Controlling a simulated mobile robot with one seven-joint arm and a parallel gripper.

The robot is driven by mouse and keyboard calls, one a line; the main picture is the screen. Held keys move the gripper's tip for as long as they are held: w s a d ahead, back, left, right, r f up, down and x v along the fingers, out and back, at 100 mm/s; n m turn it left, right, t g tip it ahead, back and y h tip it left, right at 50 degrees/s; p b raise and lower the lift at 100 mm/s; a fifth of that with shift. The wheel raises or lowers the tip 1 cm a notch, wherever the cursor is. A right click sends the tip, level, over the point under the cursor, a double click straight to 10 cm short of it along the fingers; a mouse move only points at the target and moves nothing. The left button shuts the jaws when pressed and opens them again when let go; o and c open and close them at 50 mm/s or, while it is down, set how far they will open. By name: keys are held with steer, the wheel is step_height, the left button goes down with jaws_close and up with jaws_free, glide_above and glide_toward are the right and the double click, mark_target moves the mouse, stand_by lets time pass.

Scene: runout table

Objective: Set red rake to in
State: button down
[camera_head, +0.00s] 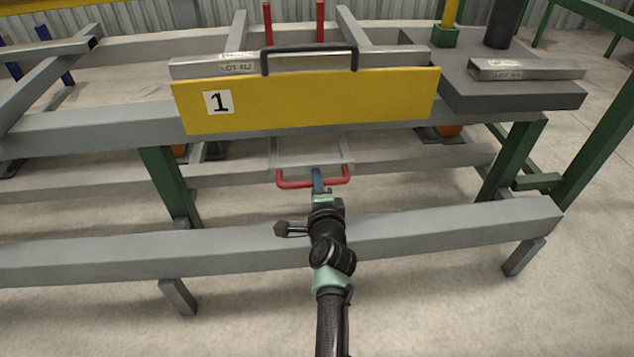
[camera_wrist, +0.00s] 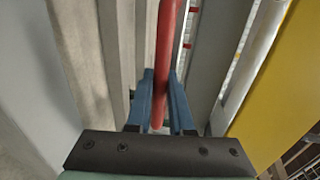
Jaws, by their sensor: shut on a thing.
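The red handle (camera_head: 291,184) of the rake is a U-shaped bar on the front of a grey sliding frame (camera_head: 345,160), below the yellow panel marked 1. My gripper (camera_head: 318,181) has its blue fingers at the middle of this handle. In the wrist view the red bar (camera_wrist: 166,50) runs between the two blue fingers of my gripper (camera_wrist: 160,112), which are shut on it. The rear of the sliding frame is hidden under the yellow panel.
The yellow panel (camera_head: 310,105) with a black handle (camera_head: 309,48) stands just above. A long grey front beam (camera_head: 450,228) passes under my arm. Two red posts (camera_head: 320,22) rise behind the panel. A dark grey block (camera_head: 520,96) is at the right.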

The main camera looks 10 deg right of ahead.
steer(key=shift+w+r, duration=0.1)
steer(key=shift+r, duration=0.05)
steer(key=c, duration=0.8)
jaws_free()
steer(key=p+v, duration=0.6)
steer(key=v, duration=0.7)
steer(key=shift+p, duration=0.4)
